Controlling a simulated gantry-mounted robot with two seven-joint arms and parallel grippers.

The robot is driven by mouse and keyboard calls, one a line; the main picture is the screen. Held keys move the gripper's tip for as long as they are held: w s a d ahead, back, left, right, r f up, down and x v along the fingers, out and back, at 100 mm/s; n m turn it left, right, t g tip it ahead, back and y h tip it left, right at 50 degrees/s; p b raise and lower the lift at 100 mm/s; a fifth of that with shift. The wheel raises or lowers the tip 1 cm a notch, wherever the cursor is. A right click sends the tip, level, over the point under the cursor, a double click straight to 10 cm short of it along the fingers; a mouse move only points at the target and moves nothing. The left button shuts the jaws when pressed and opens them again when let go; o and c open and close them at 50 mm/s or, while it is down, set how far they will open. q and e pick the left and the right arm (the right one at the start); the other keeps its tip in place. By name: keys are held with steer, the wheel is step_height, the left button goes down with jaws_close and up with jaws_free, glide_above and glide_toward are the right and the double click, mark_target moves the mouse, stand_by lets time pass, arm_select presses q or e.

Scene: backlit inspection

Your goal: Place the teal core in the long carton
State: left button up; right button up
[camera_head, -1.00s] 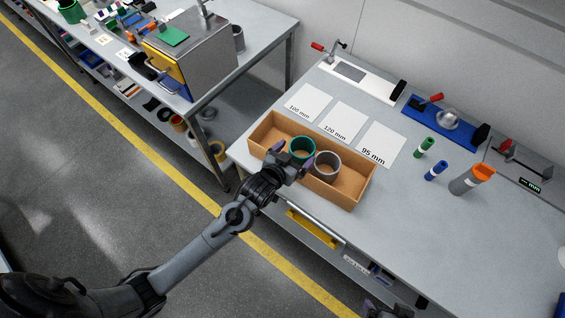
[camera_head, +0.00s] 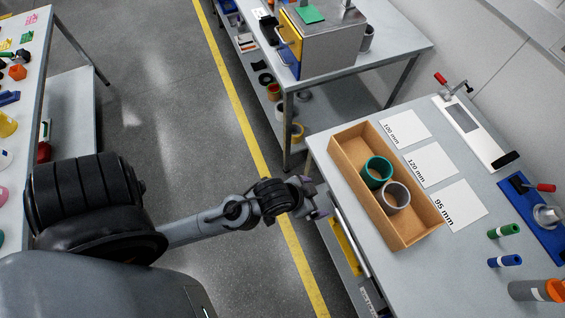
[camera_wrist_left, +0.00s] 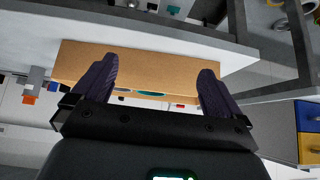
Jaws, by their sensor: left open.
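The long carton (camera_head: 408,238) is an open brown box near the left edge of the right-hand bench. The teal core (camera_head: 377,171), a short open ring, stands inside it near the middle. A grey core (camera_head: 396,196) stands beside it in the same carton. My left gripper (camera_head: 321,200) is outside the carton, to its left, off the bench edge and empty. In the left wrist view its two dark fingers (camera_wrist_left: 154,88) are spread apart, facing the carton's side wall (camera_wrist_left: 140,66). Only a thin teal sliver shows over the rim there. My right gripper is not seen.
White cards marked 100 mm (camera_head: 405,128), 120 mm (camera_head: 430,164) and 95 mm (camera_head: 458,205) lie right of the carton. Green (camera_head: 504,230) and blue (camera_head: 505,261) cylinders lie farther right. A yellow line (camera_head: 240,100) crosses the floor. Another bench with a metal cabinet (camera_head: 330,45) stands behind.

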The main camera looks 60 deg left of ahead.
arm_select(q)
steer(key=s+a+g, duration=0.2)
steer(key=s+g, duration=0.2)
steer(key=s, duration=0.5)
steer(key=shift+f+y, duration=0.15)
steer(key=shift+y, duration=0.25)
steer(key=shift+s+a, duration=0.1)
step_height(320, 180, up, 28)
steer(key=p, duration=2.7)
steer(key=shift+f, duration=0.25)
